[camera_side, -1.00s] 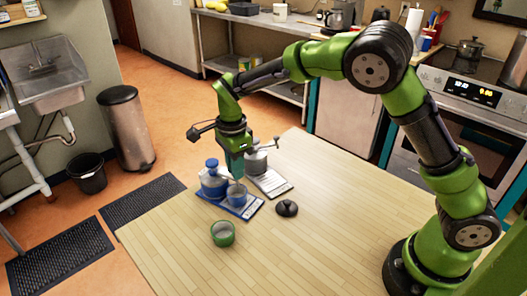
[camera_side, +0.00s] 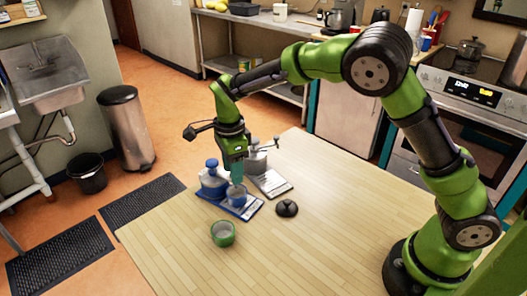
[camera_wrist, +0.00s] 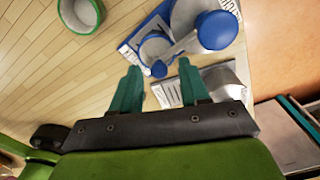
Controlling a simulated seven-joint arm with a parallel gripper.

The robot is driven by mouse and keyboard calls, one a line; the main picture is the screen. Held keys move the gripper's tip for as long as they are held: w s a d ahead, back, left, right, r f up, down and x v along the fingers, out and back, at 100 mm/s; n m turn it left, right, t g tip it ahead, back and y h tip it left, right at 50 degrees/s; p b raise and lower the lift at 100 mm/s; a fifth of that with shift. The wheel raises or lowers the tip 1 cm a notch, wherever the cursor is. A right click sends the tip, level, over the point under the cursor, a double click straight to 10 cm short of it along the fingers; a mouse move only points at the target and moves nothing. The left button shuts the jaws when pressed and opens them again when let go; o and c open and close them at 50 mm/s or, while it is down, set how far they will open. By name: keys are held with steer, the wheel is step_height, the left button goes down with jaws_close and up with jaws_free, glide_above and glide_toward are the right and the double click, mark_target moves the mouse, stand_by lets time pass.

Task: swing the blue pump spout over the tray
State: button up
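The blue pump (camera_side: 212,182) is a pale jar with a blue top, standing on the back left of a blue-edged tray (camera_side: 246,213). In the wrist view its blue knob (camera_wrist: 216,30) carries a thin spout (camera_wrist: 182,53) ending in a small blue tip. The tip shows just beyond and between my fingertips. A blue cup (camera_side: 237,196) stands on the same tray, partly behind my fingers. My gripper (camera_wrist: 159,70) is open, fingers apart, pointing down above the tray. It also shows in the side view (camera_side: 237,180). Whether a finger touches the spout, I cannot tell.
A grey pump (camera_side: 257,162) with its own spout stands on a pale tray (camera_side: 275,185) close behind. A green cup (camera_side: 222,234) sits in front, and a black knobbed object (camera_side: 287,208) to the right. The wooden table (camera_side: 330,240) is clear elsewhere.

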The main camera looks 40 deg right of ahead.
step_height(320, 180, up, 17)
stand_by(0.7)
steer(key=shift+f, duration=0.1)
steer(key=s+d+n+t+y, duration=0.1)
steer(key=s+d+n+t, duration=0.2)
steer(key=s+n, duration=0.6)
steer(key=s+d+f+n+t+y, duration=0.1)
steer(key=s+d+n+t, duration=0.3)
steer(key=s, duration=0.9)
steer(key=d+n, duration=0.2)
steer(key=n, duration=0.2)
steer(key=shift+s+f+n, duration=0.3)
steer(key=shift+n, duration=0.1)
